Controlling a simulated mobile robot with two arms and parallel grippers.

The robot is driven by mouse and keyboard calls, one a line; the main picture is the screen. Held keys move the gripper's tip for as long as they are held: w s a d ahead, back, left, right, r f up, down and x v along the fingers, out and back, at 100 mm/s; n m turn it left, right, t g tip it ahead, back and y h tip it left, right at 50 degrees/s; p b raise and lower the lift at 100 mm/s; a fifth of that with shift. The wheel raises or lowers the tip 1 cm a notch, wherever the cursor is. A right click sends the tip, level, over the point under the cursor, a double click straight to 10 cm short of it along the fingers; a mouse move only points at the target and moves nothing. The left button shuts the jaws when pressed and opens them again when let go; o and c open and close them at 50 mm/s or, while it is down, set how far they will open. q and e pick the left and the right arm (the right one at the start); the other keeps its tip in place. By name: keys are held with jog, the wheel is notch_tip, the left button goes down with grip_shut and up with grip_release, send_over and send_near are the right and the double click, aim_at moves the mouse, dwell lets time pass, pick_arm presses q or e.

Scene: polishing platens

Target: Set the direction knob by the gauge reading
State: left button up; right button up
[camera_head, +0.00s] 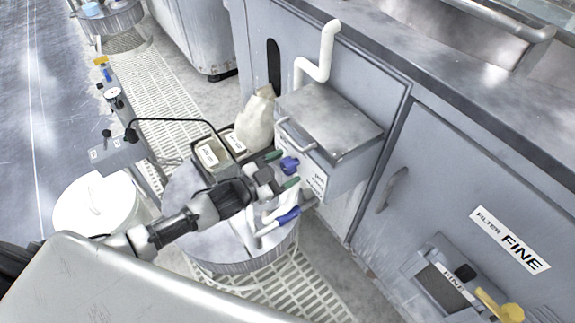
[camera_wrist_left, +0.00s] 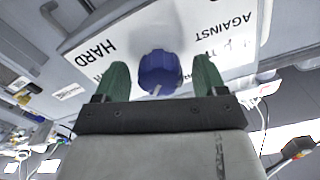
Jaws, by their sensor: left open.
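The blue direction knob (camera_head: 290,165) sits on the front of a grey metal box (camera_head: 330,115) fixed to the cabinet. In the left wrist view the knob (camera_wrist_left: 160,72) is on a white label plate (camera_wrist_left: 90,50) reading "HARD" and "AGAINST"; other words are partly hidden. A pale mark shows on the knob's lower edge. My left gripper (camera_head: 281,170) is open, its green fingers on either side of the knob, apparently not touching it; it also shows in the left wrist view (camera_wrist_left: 160,85). A small round gauge-like dial (camera_head: 113,95) stands at the left; its reading is too small to tell. My right gripper is not seen.
Below my gripper are a round platen (camera_head: 215,245) and a blue-handled white pipe (camera_head: 287,214). A thin black curved rod (camera_head: 185,121) arches behind my gripper. A "FILTER FINE" cabinet door (camera_head: 470,190) is at right.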

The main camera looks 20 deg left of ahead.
pick_arm(q)
jog(key=v, duration=0.9)
jog(key=shift+s+a+p, duration=0.2)
jog(key=shift+s+p, duration=0.05)
jog(key=shift+p, duration=0.15)
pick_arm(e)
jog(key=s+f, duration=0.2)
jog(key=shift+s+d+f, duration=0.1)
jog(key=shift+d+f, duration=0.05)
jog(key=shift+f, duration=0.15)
